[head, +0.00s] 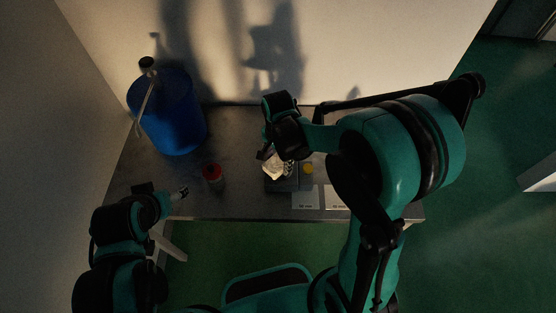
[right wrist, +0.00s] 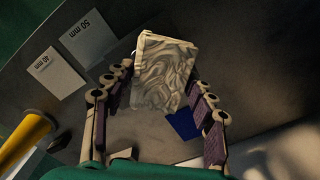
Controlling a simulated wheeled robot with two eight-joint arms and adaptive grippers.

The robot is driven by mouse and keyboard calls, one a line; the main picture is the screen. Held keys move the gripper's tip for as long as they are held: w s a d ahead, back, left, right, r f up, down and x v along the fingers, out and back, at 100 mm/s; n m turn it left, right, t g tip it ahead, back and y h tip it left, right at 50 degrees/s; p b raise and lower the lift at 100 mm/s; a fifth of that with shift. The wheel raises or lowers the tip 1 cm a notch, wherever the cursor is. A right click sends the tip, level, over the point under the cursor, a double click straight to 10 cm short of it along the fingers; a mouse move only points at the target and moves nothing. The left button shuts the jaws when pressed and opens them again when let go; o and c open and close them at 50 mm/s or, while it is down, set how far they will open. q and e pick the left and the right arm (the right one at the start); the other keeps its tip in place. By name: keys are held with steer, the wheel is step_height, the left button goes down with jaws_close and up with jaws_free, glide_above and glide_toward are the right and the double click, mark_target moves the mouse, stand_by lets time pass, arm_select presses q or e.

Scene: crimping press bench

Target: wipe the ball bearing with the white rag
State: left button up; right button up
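The white rag (head: 273,167) is a bunched pale cloth below my right gripper (head: 270,152).
A blue bucket (head: 172,115) stands at the back left of the grey table (head: 240,205). A red-topped jar (head: 213,173) is left of the rag. A yellow cylinder (head: 308,168) and white cards marked 40 mm (right wrist: 55,72) and 50 mm (right wrist: 88,38) are nearby.

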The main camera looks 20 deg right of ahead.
steer(key=shift+r, duration=0.35)
stand_by(0.4)
steer(key=c, duration=0.8)
